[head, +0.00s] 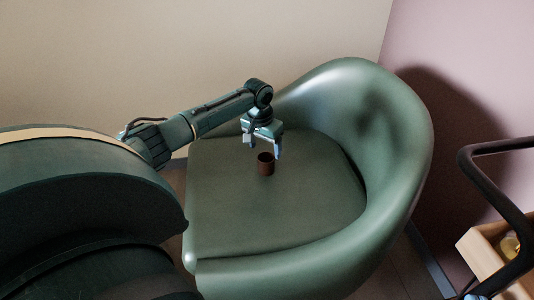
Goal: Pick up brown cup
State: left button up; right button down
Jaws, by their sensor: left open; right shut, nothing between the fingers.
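The brown cup (266,166) stands upright on the seat of a green armchair (225,215) in the head view. My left gripper (262,148) points down just above the cup, with its fingers apart. One finger is at the upper left of the cup and the other at its upper right, partly in front of or beside the rim. I cannot tell whether either finger touches the cup. My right gripper is not in view.
The chair's curved backrest (395,130) rises behind and to the right of the cup. The seat around the cup is otherwise bare. At the right edge are a black curved tube (490,150) and a wooden box (483,250) with a yellowish object in it.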

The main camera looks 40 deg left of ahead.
aim_at(266, 158)
pick_arm(q)
jog(key=shift+w+f+b, duration=0.15)
jog(key=shift+f+b, duration=0.3)
jog(key=shift+f, duration=0.45)
jog(key=shift+w+a+f+b, duration=0.1)
jog(key=shift+w+f+b, duration=0.1)
jog(key=shift+f+b, duration=0.95)
jog(key=shift+w+f, duration=0.1)
jog(key=shift+f, duration=0.6)
jog(key=shift+f+b, duration=0.25)
jog(key=shift+b, duration=0.05)
jog(key=shift+r, duration=0.1)
jog(key=c, duration=1)
pick_arm(e)
jog(key=shift+w+a+r+n+t+y, duration=0.15)
jog(key=shift+w+r+t+y, duration=0.1)
jog(key=shift+r+y, duration=0.15)
jog(key=shift+w+r+n+t+y, duration=0.1)
jog(key=shift+r+n+t+y, duration=0.05)
jog(key=shift+r+t+y, duration=0.2)
pick_arm(q)
jog(key=shift+c, duration=0.2)
